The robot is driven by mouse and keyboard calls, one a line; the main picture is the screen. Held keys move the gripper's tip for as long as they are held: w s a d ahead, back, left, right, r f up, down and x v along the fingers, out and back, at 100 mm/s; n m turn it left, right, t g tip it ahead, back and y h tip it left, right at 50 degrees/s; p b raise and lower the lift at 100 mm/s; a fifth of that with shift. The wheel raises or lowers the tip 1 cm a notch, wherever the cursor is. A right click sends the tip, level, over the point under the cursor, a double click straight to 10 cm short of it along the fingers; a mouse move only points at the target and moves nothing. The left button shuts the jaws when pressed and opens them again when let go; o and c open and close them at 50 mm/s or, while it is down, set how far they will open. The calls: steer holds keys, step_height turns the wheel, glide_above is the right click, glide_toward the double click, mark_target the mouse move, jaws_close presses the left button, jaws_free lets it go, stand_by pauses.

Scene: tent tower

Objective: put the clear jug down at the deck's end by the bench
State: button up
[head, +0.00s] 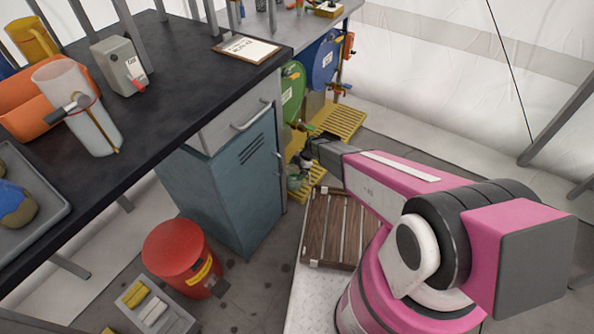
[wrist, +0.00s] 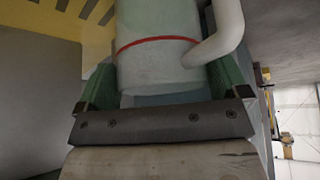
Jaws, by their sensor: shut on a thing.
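The clear jug (wrist: 155,65) is a whitish see-through vessel with a red line around it and a pale handle on its right side in the wrist view. My gripper (wrist: 167,88) is shut on it, with a green finger on either side. In the head view my gripper (head: 302,162) is low beside the blue cabinet, over the near end of the yellow slotted deck (head: 341,121).
A green drum (head: 291,92) and a blue drum (head: 323,62) lie just beyond my gripper. The blue cabinet (head: 228,185) stands under the dark bench (head: 190,70). A brown slatted board (head: 325,225) lies nearer, and a red bin (head: 177,255) stands at the lower left.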

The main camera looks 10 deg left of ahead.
steer(key=o, duration=1.1)
steer(key=shift+r, duration=0.15)
steer(key=v, duration=1.2)
steer(key=s+d+r+m+t+h, duration=0.1)
steer(key=s+d+r+m, duration=0.4)
steer(key=d+r+m, duration=0.3)
steer(key=s+d+r+m+t+h, duration=0.1)
steer(key=s+d+r+m+h, duration=0.1)
steer(key=s+d+r+m, duration=0.3)
steer(key=s+d+r+m+t+h, duration=0.1)
steer(key=s+d+r+m+h, duration=0.1)
steer(key=s+d+r+m, duration=0.4)
steer(key=d+r+m, duration=0.5)
steer(key=d+r, duration=0.6)
steer(key=shift+d+m, duration=0.35)
steer(key=shift+m, duration=0.05)
steer(key=shift+f, duration=0.1)
